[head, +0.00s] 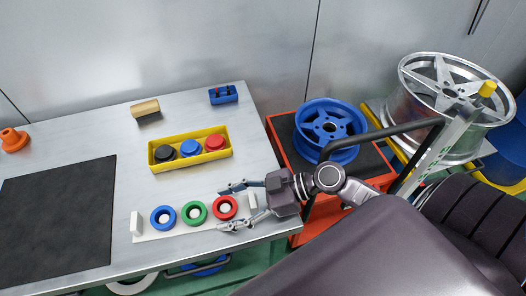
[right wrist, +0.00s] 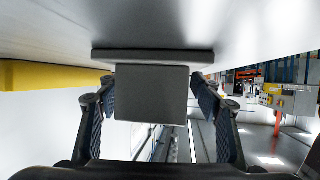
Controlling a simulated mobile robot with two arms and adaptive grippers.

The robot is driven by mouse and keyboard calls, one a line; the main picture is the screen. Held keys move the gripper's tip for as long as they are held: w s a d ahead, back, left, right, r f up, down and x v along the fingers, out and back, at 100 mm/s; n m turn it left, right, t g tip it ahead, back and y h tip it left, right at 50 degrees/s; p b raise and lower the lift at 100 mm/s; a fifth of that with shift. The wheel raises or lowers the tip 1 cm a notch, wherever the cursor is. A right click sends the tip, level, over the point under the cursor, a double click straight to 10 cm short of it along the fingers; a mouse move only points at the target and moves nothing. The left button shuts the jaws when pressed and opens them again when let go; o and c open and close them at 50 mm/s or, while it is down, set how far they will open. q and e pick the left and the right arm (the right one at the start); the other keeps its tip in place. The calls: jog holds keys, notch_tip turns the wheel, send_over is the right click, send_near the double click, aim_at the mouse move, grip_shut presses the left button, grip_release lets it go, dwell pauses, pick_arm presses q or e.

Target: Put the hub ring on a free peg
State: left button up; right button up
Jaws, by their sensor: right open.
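I cannot tell which one is the hub ring, and no clearly free peg shows. My right gripper (head: 227,208) is open at the rack's right end, with one finger on each side of the red ring. In the right wrist view a grey block (right wrist: 152,94), seemingly the rack's end piece, stands between the open fingers (right wrist: 162,100). The left gripper is not in view.
A yellow tray (head: 192,162) with black, blue and red round pieces lies behind the rack. A dark mat (head: 58,220) covers the table's left. A wooden block (head: 145,108) and a blue holder (head: 223,94) stand at the back. A blue wheel (head: 328,126) sits on a red cart.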

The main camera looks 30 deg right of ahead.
jog(key=v, duration=0.3)
jog(key=b+v, duration=0.1)
jog(key=v, duration=0.3)
jog(key=b+v, duration=0.1)
jog(key=v, duration=0.2)
jog(key=shift+d+r, duration=0.15)
jog(key=shift+r, duration=0.25)
jog(key=shift+v, duration=0.85)
jog(key=shift+r, duration=0.1)
